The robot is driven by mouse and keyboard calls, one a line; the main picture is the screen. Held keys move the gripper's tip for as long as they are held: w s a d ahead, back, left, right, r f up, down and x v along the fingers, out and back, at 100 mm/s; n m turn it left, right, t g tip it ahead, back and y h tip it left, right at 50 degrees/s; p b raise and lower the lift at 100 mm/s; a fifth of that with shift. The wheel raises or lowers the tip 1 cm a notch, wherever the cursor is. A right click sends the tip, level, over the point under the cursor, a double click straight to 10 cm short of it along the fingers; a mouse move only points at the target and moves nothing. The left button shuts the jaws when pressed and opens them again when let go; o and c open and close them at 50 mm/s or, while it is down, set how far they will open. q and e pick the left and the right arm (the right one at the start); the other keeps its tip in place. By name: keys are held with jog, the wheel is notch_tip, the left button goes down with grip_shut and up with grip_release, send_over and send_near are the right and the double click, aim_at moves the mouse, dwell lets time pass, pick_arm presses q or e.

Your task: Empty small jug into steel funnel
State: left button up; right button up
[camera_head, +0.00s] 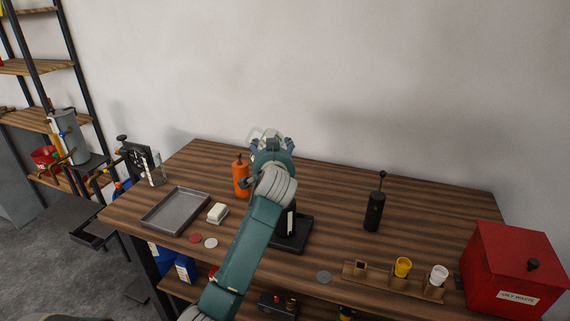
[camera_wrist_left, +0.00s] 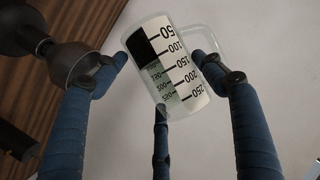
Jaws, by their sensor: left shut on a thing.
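The small jug is clear with a printed scale; it shows in the left wrist view (camera_wrist_left: 168,65) and partly behind the gripper in the head view (camera_head: 262,133). My left gripper (camera_head: 270,143) is shut on it, with the blue fingers around it, above the back of the table. A dark patch shows at one end of the jug; I cannot tell if it is liquid. A dark grey flared piece beside the fingers in the wrist view (camera_wrist_left: 75,66) may be the steel funnel. In the head view my arm hides that area. My right gripper is not in view.
An orange bottle (camera_head: 241,178) stands left of my arm, and a black stand base (camera_head: 300,232) lies partly under it.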

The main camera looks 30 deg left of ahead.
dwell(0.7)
pick_arm(q)
jog(key=shift+a+f+m+b, duration=0.1)
jog(key=shift+f+m+b, duration=0.2)
jog(key=shift+b, duration=0.1)
jog(key=shift+f+m+y+b, duration=0.25)
jog(key=shift+m+y+b, duration=0.05)
dwell(0.6)
dwell(0.6)
jog(key=shift+s+a+f+m+t+y+b, duration=0.15)
jog(key=shift+f+m+t+y+b, duration=0.15)
jog(key=shift+m+b, duration=0.2)
dwell(1.1)
jog(key=shift+a+f+m+y+b, duration=0.15)
jog(key=shift+m+y+b, duration=0.25)
jog(key=shift+m+b, duration=0.3)
dwell(1.6)
jog(key=shift+m+b, duration=0.3)
jog(key=shift+m, duration=0.1)
dwell(1.1)
